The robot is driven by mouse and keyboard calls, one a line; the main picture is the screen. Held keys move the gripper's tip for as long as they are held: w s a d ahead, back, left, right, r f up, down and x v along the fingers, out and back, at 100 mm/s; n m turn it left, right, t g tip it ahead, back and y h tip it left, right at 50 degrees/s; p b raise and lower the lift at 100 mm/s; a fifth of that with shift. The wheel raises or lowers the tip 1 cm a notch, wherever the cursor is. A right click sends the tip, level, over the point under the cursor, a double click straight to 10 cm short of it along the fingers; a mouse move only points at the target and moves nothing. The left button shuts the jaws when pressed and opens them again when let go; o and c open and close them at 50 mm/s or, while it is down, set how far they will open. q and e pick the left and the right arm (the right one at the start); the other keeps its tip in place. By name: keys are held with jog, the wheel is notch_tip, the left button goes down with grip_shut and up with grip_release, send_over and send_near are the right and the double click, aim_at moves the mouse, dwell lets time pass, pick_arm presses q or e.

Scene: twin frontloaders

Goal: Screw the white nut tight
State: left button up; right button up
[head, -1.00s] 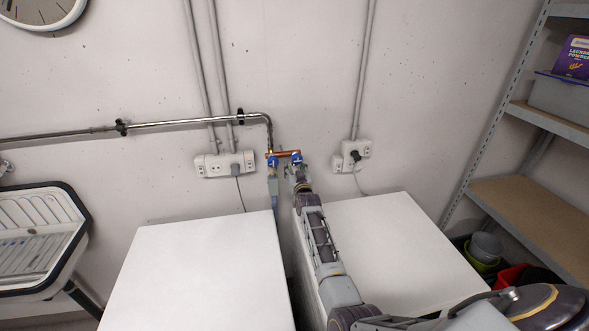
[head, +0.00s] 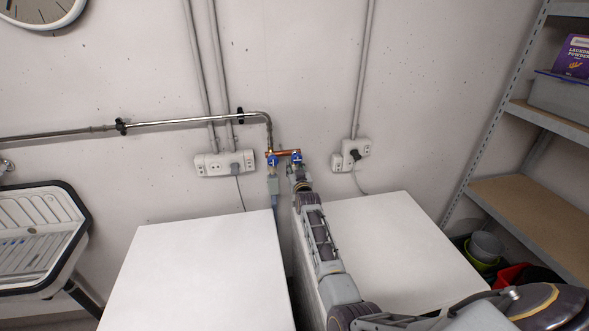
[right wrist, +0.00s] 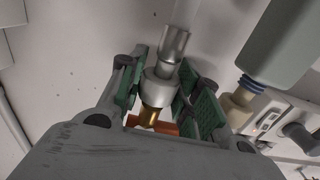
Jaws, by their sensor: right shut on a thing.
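The white nut (right wrist: 158,88) shows in the right wrist view as a pale ring on a metal hose end (right wrist: 174,45), with a brass fitting (right wrist: 149,116) beyond it. My right gripper (right wrist: 163,96) has its green-padded fingers on both sides of the nut and is shut on it. In the head view my right gripper (head: 299,181) is below the right blue-handled tap (head: 296,157), and the arm hides the nut there. My left gripper is in no view.
The left blue-handled tap (head: 272,160) and its grey hose part (head: 273,186) are close on the left. Two white machine tops (head: 205,270) (head: 400,250) stand below. Wall sockets (head: 225,163) (head: 350,154) flank the taps. A shelf (head: 535,220) stands at right.

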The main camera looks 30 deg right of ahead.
jog(key=shift+w+d+r+n+y, duration=0.1)
jog(key=shift+r+n+y, duration=0.2)
jog(key=shift+r, duration=0.05)
jog(key=shift+t+y, duration=0.3)
jog(key=shift+y, duration=0.1)
jog(key=shift+f+n, duration=0.1)
jog(key=shift+n, duration=0.3)
jog(key=shift+w+r+n+y, duration=0.1)
jog(key=shift+r+n+y, duration=0.15)
jog(key=shift+y, duration=0.35)
jog(key=shift+f+n+y, duration=0.2)
jog(key=shift+n+y, duration=0.05)
jog(key=shift+y, duration=0.25)
jog(key=shift+r+n+y+b, duration=0.1)
jog(key=shift+n+y+b, duration=0.2)
jog(key=shift+y+b, duration=0.25)
jog(key=shift+f+n+y+b, duration=0.2)
jog(key=shift+n+y+b, duration=0.15)
jog(key=shift+y, duration=0.1)
